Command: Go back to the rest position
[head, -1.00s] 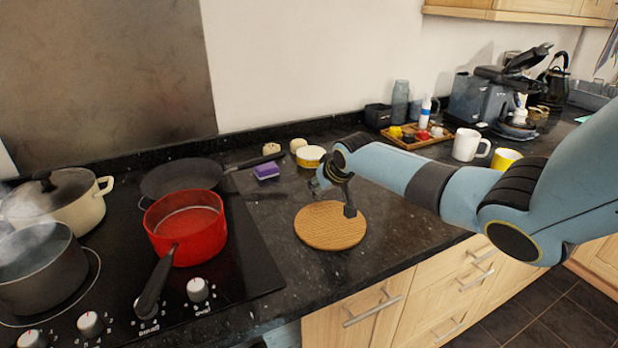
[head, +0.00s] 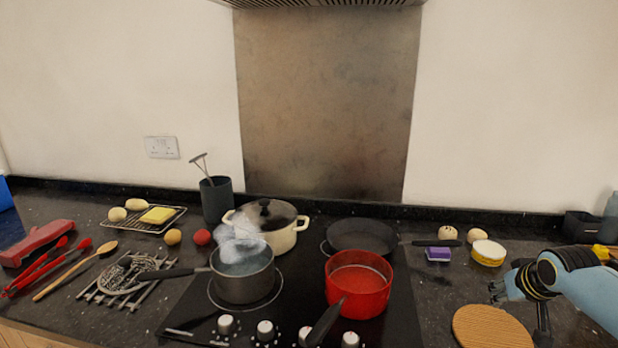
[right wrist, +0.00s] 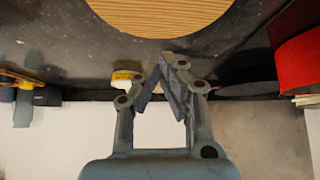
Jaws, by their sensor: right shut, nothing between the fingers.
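My right gripper (head: 498,290) is at the right of the head view, above the worktop near the round wooden board (head: 490,328). In the right wrist view my right gripper (right wrist: 162,72) shows its fingertips together with nothing between them. The round board (right wrist: 160,15) lies beyond the fingertips, apart from them. My left gripper is not in the head view.
A red saucepan (head: 358,284), a steaming grey pan (head: 243,278), a cream pot (head: 275,230) and a black frying pan (head: 362,238) stand on the hob. A purple sponge (head: 438,254) and a yellow tin (head: 487,253) lie behind the board.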

